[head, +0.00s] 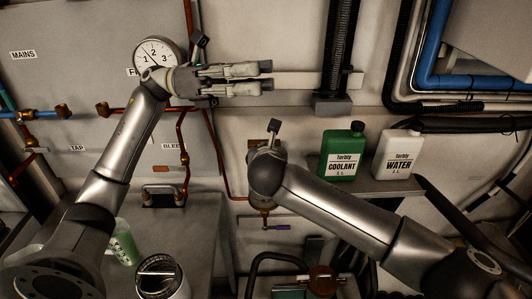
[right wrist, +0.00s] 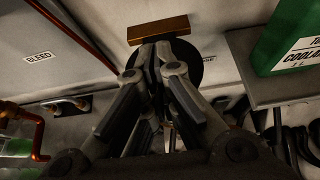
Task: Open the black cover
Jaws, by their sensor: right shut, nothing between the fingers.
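A black round piece (right wrist: 190,62), which looks like the black cover, is in the right wrist view, partly hidden behind my right gripper (right wrist: 157,58). My right gripper's fingers are together with nothing between them. Their tips are in front of the black piece; I cannot tell whether they touch it. In the head view my right wrist hides this spot. My left gripper (head: 266,77) is raised near the wall, pointing right, its two fingers apart and empty.
A brass-coloured block (right wrist: 157,28) sits just above the black piece. A green coolant bottle (head: 342,154) and a white water bottle (head: 397,154) stand on a shelf to the right. A round gauge (head: 156,53) is behind my left arm. Copper pipes (head: 183,140) run down the wall.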

